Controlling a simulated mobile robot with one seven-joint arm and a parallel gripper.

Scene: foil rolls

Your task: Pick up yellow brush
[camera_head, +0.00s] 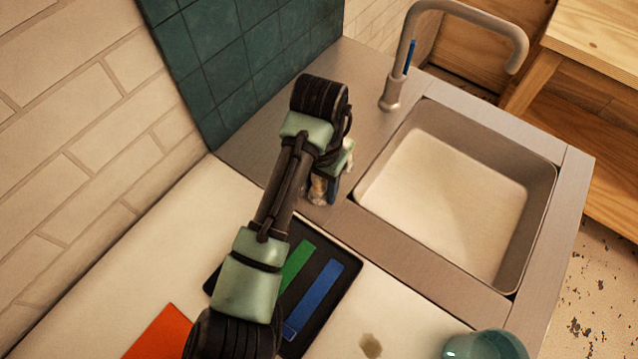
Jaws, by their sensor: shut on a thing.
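My gripper (325,187) is at the steel counter just left of the sink, partly hidden by my own arm. It is shut on a small pale tan thing (317,190), of which only a little shows low at the fingers. Its shape is too hidden to tell whether it is the yellow brush. No other thing that looks like a yellow brush shows. I cannot tell whether the held thing touches the counter.
The steel sink (450,200) with its tap (393,90) lies to the right. A black tray (338,300) bears a green strip (298,265) and a blue strip (315,298). An orange sheet (165,335) and a teal glass bowl (487,345) are near the front. A tiled wall stands left.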

